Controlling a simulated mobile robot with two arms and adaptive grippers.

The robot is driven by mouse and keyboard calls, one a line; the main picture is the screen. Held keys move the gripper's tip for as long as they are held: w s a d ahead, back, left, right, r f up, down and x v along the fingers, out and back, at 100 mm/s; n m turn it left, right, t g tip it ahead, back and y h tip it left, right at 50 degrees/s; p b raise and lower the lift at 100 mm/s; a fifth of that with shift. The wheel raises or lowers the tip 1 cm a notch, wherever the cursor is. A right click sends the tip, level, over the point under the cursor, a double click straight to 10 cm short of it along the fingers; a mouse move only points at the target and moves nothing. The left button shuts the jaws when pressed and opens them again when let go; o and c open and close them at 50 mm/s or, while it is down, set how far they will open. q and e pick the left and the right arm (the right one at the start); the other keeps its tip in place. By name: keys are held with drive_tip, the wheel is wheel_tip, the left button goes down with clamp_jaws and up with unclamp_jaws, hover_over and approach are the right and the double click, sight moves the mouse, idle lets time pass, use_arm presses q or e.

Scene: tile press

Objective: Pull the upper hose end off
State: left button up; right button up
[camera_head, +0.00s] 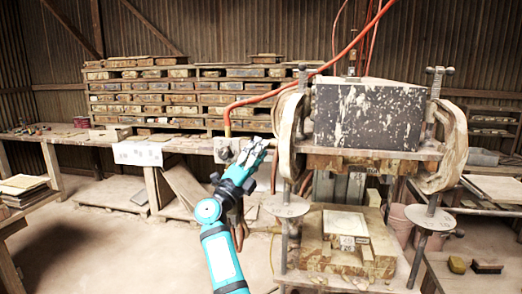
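Whether the gripper touches the fitting cannot be told.
The tile press (368,115) with its dark block stands right of the gripper. A tile (345,223) lies on its lower platform. A long bench with stacked wooden boards (160,90) is behind. The floor (110,235) at left is mostly clear.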

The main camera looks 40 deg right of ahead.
drive_tip(key=v, duration=1.1)
drive_tip(key=shift+w, duration=0.15)
